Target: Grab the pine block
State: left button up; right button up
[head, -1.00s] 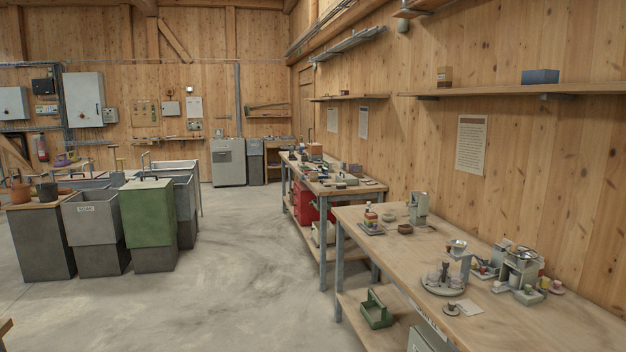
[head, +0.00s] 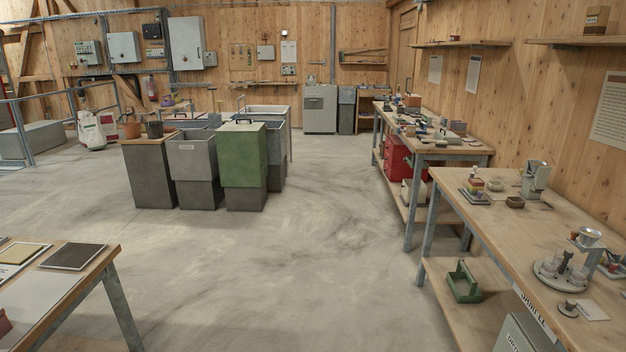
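I cannot make out a pine block for certain. A small tan, wood-coloured box (head: 412,101) stands at the back of the far workbench (head: 450,150), too small to identify. A brown block with a pale band (head: 597,19) sits on the upper right wall shelf (head: 575,41). Neither of my grippers is in view.
The near right bench (head: 500,215) holds a grey-green machine (head: 535,180) and small items; a green tote (head: 464,282) is on its lower shelf. Bins, one a green bin (head: 243,155), stand mid-left. A table corner (head: 95,265) is at lower left. The middle concrete floor is clear.

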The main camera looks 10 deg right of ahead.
aim_at(410, 129)
jog(key=i+z, duration=0.15)
jog(key=i, duration=3.65)
jog(key=i+z, duration=0.25)
jog(key=i, duration=0.2)
jog(key=i+j+z, duration=0.3)
jog(key=i, duration=0.15)
jog(key=i+j+z, duration=0.25)
jog(key=i, duration=0.2)
jog(key=i+j+z, duration=0.3)
jog(key=i, duration=0.15)
